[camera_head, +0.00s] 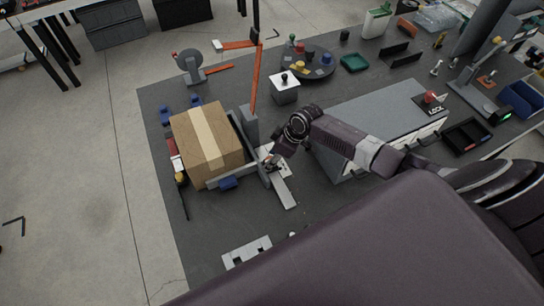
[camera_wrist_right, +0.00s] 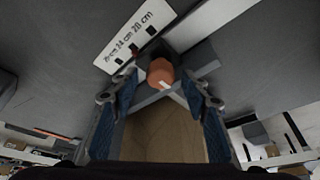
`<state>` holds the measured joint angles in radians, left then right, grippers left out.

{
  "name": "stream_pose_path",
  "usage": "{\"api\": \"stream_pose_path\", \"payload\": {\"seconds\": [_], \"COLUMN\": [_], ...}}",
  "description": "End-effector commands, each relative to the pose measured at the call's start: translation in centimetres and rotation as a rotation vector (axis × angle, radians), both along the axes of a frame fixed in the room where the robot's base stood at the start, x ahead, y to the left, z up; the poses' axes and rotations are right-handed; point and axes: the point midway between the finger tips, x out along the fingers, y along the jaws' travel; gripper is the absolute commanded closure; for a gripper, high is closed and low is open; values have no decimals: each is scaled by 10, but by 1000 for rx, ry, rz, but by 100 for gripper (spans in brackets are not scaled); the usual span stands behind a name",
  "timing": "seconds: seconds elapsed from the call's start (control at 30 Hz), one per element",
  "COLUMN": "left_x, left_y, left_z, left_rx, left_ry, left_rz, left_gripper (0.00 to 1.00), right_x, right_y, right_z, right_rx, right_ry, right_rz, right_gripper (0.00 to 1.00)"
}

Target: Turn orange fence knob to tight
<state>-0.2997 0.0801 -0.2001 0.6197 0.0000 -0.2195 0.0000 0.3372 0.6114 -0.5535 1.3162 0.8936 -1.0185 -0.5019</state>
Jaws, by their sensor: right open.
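The orange fence knob (camera_head: 269,151) is mostly hidden behind my right gripper in the head view. In the right wrist view the orange knob (camera_wrist_right: 160,73) shows clearly, with a small white mark on its lower side. It sits on a grey fence piece beside a white scale plate (camera_wrist_right: 128,35) marked in cm. My right gripper (camera_wrist_right: 159,86) is open, with one blue-padded finger on each side of the knob's line. I see gaps between the fingers and the knob. In the head view my right gripper (camera_head: 270,161) is over the fence by the cardboard box. My left gripper is not in view.
A taped cardboard box (camera_head: 225,155) stands in the grey fence frame. An orange upright arm (camera_head: 255,80) rises behind it. A grey drawer cabinet (camera_head: 375,110) stands right of the gripper, under my arm. A round dark tray (camera_head: 304,72) is further back.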

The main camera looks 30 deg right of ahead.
Motion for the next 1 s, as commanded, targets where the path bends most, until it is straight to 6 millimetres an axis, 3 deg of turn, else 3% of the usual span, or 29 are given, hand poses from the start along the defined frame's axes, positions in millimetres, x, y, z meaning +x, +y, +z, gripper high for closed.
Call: {"api": "stream_pose_path", "payload": {"seconds": [0.27, 0.73, 1.0], "left_x": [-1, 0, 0], "left_y": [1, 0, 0], "left_z": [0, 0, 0], "left_rx": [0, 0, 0], "left_ry": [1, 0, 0], "left_rz": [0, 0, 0], "left_gripper": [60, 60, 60], "right_x": [-5, -30, -35], "right_y": [-6, -27, -30], "right_z": [18, 95, 111], "right_rx": [-2, -3, 0], "right_ry": [-2, -1, 0], "right_rz": [1, 1, 0], "right_gripper": [57, 57, 57]}}
